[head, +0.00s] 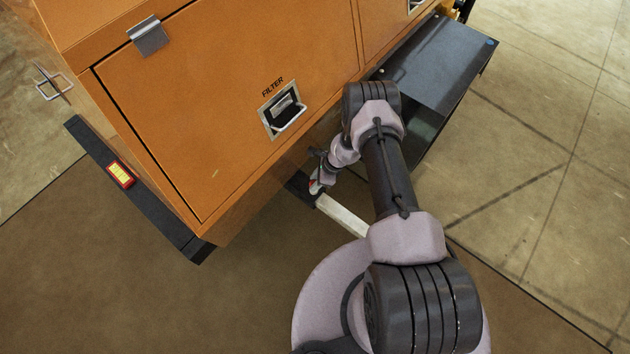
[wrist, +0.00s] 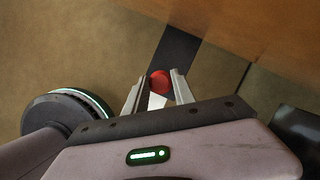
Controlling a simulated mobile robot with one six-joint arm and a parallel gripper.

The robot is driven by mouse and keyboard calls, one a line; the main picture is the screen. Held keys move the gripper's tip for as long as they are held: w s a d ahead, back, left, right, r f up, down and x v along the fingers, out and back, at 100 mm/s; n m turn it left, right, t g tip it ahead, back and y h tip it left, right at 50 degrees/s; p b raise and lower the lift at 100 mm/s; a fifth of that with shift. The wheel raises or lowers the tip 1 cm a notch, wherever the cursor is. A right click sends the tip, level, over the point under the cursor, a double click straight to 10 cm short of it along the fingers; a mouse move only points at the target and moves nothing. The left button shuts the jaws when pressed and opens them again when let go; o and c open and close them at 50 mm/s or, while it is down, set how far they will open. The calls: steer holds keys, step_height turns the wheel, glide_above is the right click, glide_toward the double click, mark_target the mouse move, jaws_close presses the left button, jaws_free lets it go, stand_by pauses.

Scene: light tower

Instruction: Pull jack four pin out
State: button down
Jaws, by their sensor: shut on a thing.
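The jack four pin (wrist: 159,82) shows as a round red head in the wrist view. It sits between the two fingers of my gripper (wrist: 158,77), which is shut on it. In the head view my gripper (head: 316,187) is low beside the orange cabinet, at the dark sleeve (head: 298,187) where the pale outrigger beam (head: 342,216) comes out. Only a small bit of red shows there. The pin's shaft is hidden, so I cannot tell how deep it sits.
The orange cabinet (head: 235,90) with its FILTER latch (head: 283,108) rises close behind my gripper. A dark shelf (head: 440,62) juts out at the upper right, near my arm. A black bumper (head: 135,185) with a yellow-and-red marker is at the left. Open floor (head: 540,170) lies to the right.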

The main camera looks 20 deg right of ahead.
mark_target(310, 183)
steer(key=shift+r, duration=0.1)
step_height(310, 183, up, 3)
steer(key=shift+f+p, duration=0.1)
steer(key=shift+p, duration=0.8)
steer(key=shift+f, duration=0.1)
steer(key=c, duration=1)
jaws_free()
steer(key=shift+c, duration=0.2)
steer(key=p+v, duration=0.6)
steer(key=v, duration=1.1)
steer(key=shift+d, duration=0.1)
